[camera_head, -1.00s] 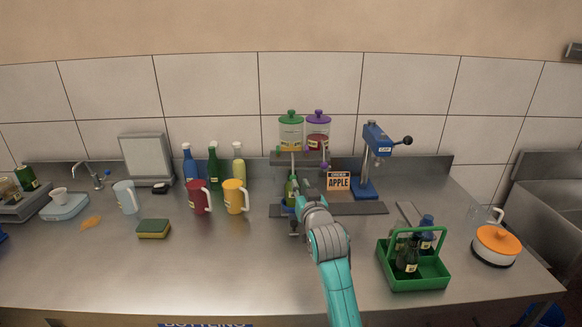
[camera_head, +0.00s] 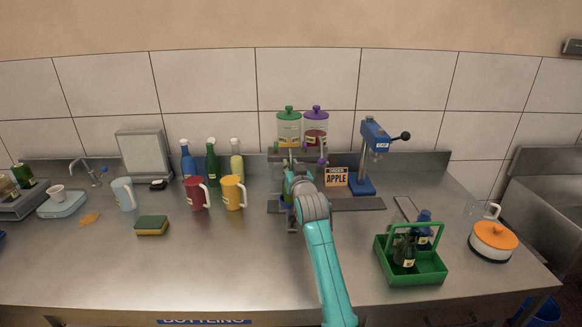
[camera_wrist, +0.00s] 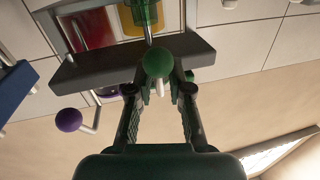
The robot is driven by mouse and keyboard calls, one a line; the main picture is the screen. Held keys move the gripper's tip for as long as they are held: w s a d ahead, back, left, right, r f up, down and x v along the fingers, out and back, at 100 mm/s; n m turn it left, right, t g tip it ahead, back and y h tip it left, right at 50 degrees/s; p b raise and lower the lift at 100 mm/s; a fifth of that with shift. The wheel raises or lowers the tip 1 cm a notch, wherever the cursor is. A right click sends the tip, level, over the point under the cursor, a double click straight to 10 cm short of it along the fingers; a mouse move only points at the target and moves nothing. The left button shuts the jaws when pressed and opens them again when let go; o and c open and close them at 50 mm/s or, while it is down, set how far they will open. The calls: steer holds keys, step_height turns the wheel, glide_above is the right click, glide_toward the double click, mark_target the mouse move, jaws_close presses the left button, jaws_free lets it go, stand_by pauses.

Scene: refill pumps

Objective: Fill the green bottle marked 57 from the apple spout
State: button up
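The dispenser tank with the green lid and yellow liquid (camera_head: 289,132) stands at the back centre. My gripper (camera_wrist: 158,84) is at the dispenser, with its fingers apart on either side of the green lever ball (camera_wrist: 158,62); contact with the ball is not clear. My gripper (camera_head: 298,180) hides most of the area below the spouts in the head view.
A tank of red liquid with a purple lid (camera_head: 315,132) and purple lever ball (camera_wrist: 68,120) is beside it. A green crate (camera_head: 410,272) holds bottles. Mugs (camera_head: 232,193) stand left; the front counter is clear.

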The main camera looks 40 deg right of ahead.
mark_target(291, 163)
steer(key=shift+c, duration=0.3)
jaws_close()
steer(key=shift+r, duration=2.5)
steer(key=shift+o, duration=0.3)
jaws_free()
steer(key=v, duration=1.2)
steer(key=shift+a, duration=0.1)
